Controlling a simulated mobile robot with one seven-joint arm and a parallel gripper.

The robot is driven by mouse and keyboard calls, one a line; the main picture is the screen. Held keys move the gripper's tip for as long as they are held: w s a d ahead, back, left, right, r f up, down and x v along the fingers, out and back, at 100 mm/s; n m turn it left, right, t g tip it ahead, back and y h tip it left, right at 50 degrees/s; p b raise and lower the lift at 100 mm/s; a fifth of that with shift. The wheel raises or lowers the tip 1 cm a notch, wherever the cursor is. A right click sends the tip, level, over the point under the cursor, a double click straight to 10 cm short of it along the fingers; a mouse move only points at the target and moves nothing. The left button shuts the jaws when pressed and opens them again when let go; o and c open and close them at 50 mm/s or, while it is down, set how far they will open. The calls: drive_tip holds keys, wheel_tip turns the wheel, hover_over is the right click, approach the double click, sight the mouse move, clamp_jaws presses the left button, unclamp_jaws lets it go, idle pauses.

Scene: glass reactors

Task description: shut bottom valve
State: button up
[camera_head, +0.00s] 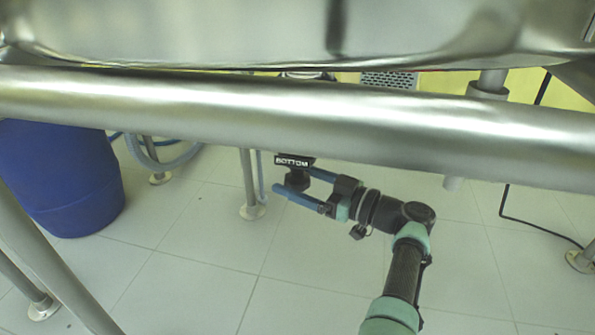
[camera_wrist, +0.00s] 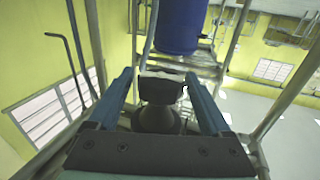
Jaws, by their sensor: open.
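The bottom valve shows in the head view as a black body with a dark label plate reading "BOTTOM" (camera_head: 294,161), just below the large steel pipe. My gripper (camera_head: 293,187) is at the valve, its two blue fingers apart and pointing left, with the black valve part (camera_head: 299,180) at the fingers. In the wrist view the black valve handle (camera_wrist: 161,92) sits between the two blue fingers of my gripper (camera_wrist: 160,85). Gaps show on both sides of it, so the fingers look apart from it. The valve's upper part is hidden behind the pipe.
A thick steel pipe (camera_head: 300,115) crosses the head view above my arm, under a steel vessel (camera_head: 270,30). A blue barrel (camera_head: 62,180) stands at left, with a hose (camera_head: 165,160) beside it. Steel legs (camera_head: 249,185) stand on the tiled floor. Floor below is mostly clear.

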drive_tip(key=shift+s+r+m+t+h+p, duration=0.15)
drive_tip(key=shift+m+t+h+p, duration=0.3)
drive_tip(key=shift+p, duration=0.8)
drive_tip(key=shift+w+r+m+t+h+p, duration=0.1)
drive_tip(key=shift+m+t+h+p, duration=0.35)
drive_tip(key=shift+p, duration=0.8)
drive_tip(key=shift+t+p, duration=0.4)
drive_tip(key=shift+p, duration=0.1)
drive_tip(key=m+t+h+p, duration=0.2)
drive_tip(key=p, duration=0.2)
drive_tip(key=shift+s+a, duration=0.1)
drive_tip(key=m+t+h+p, duration=0.1)
drive_tip(key=m+t+h, duration=0.1)
drive_tip(key=shift+f+h, duration=0.15)
drive_tip(key=shift+h, duration=0.25)
drive_tip(key=shift+f+m+t+h, duration=0.1)
drive_tip(key=shift+m+t+h, duration=0.5)
drive_tip(key=shift+m+h, duration=0.5)
drive_tip(key=shift+c, duration=0.3)
